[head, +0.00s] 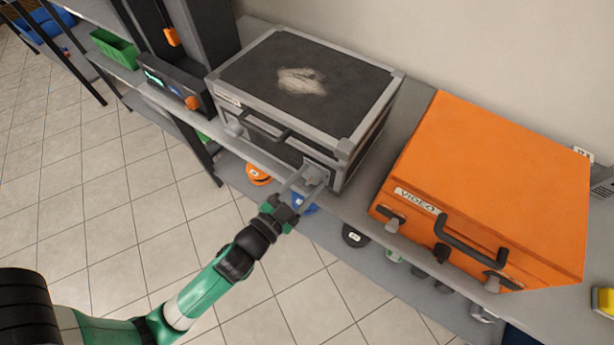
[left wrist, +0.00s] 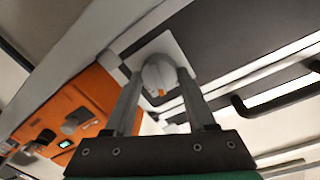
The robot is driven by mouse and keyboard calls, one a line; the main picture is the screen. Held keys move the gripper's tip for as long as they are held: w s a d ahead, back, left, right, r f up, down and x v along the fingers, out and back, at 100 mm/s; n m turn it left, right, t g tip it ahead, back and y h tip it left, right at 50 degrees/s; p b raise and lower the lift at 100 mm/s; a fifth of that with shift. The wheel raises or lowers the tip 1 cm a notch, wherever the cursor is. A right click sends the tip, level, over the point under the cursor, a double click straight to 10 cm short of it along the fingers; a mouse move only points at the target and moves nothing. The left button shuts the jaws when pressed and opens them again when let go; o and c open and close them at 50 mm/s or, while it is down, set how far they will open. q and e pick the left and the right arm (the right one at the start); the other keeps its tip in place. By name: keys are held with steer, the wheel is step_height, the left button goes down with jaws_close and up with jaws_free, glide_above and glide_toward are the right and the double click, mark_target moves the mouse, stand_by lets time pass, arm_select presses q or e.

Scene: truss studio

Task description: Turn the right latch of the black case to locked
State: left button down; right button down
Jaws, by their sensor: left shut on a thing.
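The black case (head: 345,80) stands on the shelf, with grey metal edges, a pale smudge on its lid and a black front handle (head: 265,128). Its right latch (head: 316,172) is a light grey knob on a pale plate at the front right. The latch (left wrist: 157,73) also shows in the left wrist view, with a small orange mark on it. My left gripper (head: 303,180) reaches in from the front, its two fingers (left wrist: 156,88) closed on either side of this knob. The fingers partly cover the latch. My right gripper is in neither view.
An orange case (head: 500,170) marked VIDEO stands to the right, with a gap between the cases. Several small items lie on the lower shelf.

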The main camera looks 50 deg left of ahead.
arm_select(q)
steer(key=m+p, duration=0.2)
steer(key=m, duration=0.1)
steer(key=shift+d+r+m, duration=0.1)
steer(key=shift+r+m, duration=0.05)
steer(key=shift+m, duration=0.15)
steer(key=m+p, duration=0.1)
steer(key=m, duration=0.2)
steer(key=shift+g, duration=0.4)
steer(key=m+y+p, duration=0.1)
steer(key=m, duration=0.3)
steer(key=shift+d+m+p, duration=0.1)
steer(key=shift+m+p, duration=0.2)
steer(key=shift+f+m+p, duration=0.25)
steer(key=shift+m+p, duration=0.05)
steer(key=shift+m, duration=0.9)
steer(key=shift+c, duration=1.1)
jaws_free()
